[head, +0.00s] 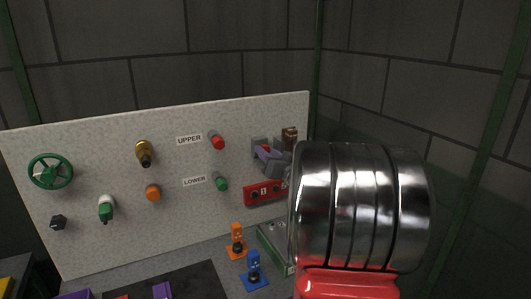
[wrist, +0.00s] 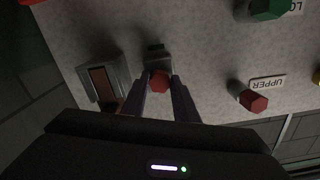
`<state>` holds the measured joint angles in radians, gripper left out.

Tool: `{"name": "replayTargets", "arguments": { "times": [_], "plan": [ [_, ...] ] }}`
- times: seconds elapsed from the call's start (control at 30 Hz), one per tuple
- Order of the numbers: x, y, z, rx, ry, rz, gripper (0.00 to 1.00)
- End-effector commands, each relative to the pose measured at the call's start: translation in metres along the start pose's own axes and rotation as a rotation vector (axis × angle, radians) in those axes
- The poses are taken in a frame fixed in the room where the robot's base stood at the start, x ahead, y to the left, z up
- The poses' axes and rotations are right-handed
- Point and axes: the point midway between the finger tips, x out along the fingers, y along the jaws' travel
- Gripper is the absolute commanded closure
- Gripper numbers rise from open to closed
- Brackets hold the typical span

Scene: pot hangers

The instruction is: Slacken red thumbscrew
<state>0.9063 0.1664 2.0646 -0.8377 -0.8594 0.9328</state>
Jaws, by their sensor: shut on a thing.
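The red thumbscrew (wrist: 159,82) shows as a small red head between my two purple fingers, in front of a grey block (wrist: 157,62) on the panel. My gripper (wrist: 160,88) is shut on it, one finger on each side. In the head view my gripper (head: 267,155) is at the right end of the panel, beside a grey bracket; the thumbscrew cannot be made out there. A separate red hexagonal knob (wrist: 253,101) stands by the UPPER label; it also shows in the head view (head: 217,141), left of my gripper.
A green knob (head: 221,183) sits by the LOWER label. A grey bracket with a brown part (wrist: 104,82) is close beside my gripper. A red numbered strip (head: 264,192) lies below. Orange (head: 237,243) and blue (head: 254,272) pieces stand on the bench.

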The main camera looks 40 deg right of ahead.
Motion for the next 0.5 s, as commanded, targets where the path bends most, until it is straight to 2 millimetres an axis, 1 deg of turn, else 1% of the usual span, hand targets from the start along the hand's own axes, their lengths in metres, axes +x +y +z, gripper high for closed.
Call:
{"name": "replayTargets", "arguments": {
  "times": [0.07, 0.33, 0.5],
  "plan": [
    [0.0001, -0.0003, 0.0001, 0.000, 0.000, -0.001, 1.00],
    [0.0001, -0.0005, 0.0001, -0.018, 0.000, -0.001, 1.00],
    [0.0001, -0.0006, 0.0001, -0.130, 0.000, -0.001, 1.00]
  ]
}}
